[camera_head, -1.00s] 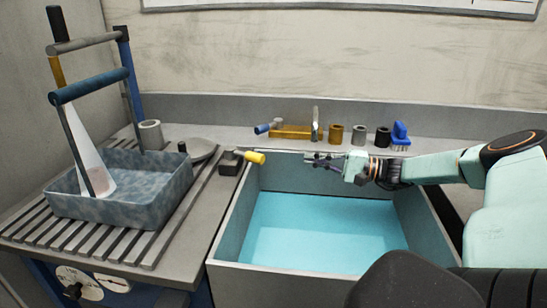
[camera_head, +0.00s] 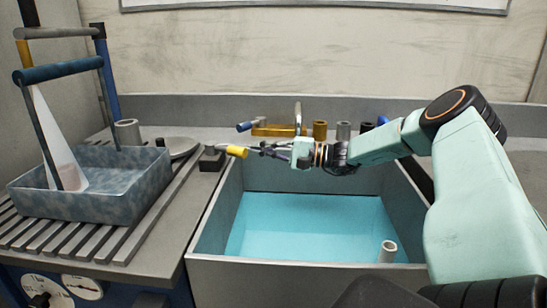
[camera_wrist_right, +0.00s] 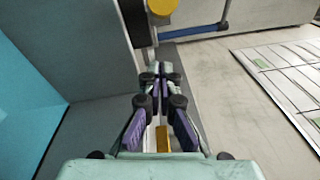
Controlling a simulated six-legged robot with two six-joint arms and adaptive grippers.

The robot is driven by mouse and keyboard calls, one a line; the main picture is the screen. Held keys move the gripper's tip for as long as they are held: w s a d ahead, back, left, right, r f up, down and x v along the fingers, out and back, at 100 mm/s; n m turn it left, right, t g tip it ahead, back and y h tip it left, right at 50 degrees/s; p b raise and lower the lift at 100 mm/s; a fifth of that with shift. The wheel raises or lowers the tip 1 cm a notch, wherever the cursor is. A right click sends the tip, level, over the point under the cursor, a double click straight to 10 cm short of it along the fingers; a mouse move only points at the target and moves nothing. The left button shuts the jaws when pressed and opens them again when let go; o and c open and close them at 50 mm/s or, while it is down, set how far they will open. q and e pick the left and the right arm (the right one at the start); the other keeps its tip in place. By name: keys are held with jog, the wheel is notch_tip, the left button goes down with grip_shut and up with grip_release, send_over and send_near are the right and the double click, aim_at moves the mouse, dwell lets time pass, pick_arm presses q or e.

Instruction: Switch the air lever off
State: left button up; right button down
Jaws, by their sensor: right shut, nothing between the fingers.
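A yellow-tipped lever (camera_head: 237,151) sticks out to the right from a small dark block (camera_head: 212,159) at the basin's back left corner. I take it to be the air lever. In the right wrist view its yellow end (camera_wrist_right: 162,7) shows at the top edge, ahead of my fingers. My right gripper (camera_head: 262,150) is shut and empty, just right of the yellow tip. I cannot tell whether they touch. In the right wrist view the gripper (camera_wrist_right: 160,68) points toward the lever. My left gripper is out of view.
A basin (camera_head: 205,232) with a blue-green floor lies below my right arm. A brass fitting (camera_head: 275,130) and several small cylinders stand on the ledge behind. A mottled tray (camera_head: 100,205) with a tall handle sits on slats at left. A grey tube (camera_head: 388,251) shows at the basin's front right.

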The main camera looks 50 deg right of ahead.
aim_at(227, 151)
jog(key=a+p, duration=0.2)
jog(key=s+a+p, duration=0.1)
jog(key=shift+a+r, duration=0.4)
jog(key=shift+s+a+r, duration=0.1)
jog(key=shift+s, duration=0.05)
